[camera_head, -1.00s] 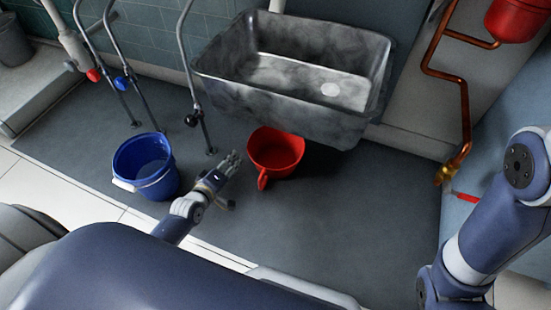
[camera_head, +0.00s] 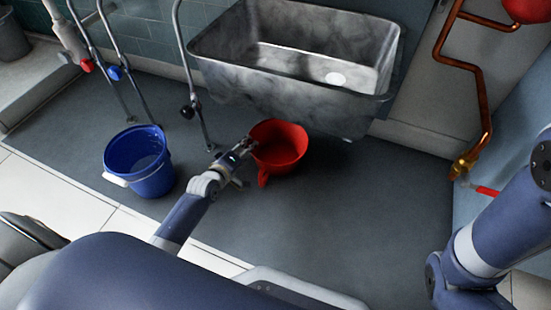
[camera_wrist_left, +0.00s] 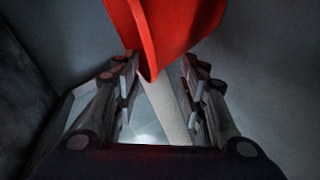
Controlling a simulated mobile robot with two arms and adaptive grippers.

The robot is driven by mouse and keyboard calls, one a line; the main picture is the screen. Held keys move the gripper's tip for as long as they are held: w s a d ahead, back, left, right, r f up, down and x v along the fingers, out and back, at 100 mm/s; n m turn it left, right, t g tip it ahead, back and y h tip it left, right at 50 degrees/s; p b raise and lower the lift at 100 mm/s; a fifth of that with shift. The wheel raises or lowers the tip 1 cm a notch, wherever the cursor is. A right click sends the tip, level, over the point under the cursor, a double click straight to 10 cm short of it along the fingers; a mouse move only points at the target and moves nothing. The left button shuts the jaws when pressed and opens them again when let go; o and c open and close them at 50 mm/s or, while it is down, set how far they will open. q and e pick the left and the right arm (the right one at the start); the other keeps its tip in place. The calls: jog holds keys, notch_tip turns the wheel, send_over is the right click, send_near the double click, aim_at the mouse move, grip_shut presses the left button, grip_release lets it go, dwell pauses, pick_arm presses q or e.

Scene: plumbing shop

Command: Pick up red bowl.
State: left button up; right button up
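The red bowl (camera_head: 283,158), a bucket-like vessel with a pointed lip at its front, stands on the dark floor below the sink. My left gripper (camera_head: 245,146) is at the bowl's left side, its fingertips by the rim. In the left wrist view the bowl (camera_wrist_left: 172,28) fills the top middle, and its tapering lip hangs between the two spread fingers of the left gripper (camera_wrist_left: 160,68). The fingers are apart, and I see no clear grip on the bowl. My right arm shows at the right edge, but its gripper is out of view.
A grey metal sink (camera_head: 265,92) overhangs just behind the bowl. A blue bucket (camera_head: 152,181) stands to the left, near grey metal pipes (camera_head: 187,70). A copper pipe (camera_head: 474,100) runs down the wall at right. The floor right of the bowl is clear.

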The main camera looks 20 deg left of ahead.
pick_arm(q)
jog(key=shift+c, duration=0.4)
grip_shut()
jog(key=shift+w+r, duration=0.1)
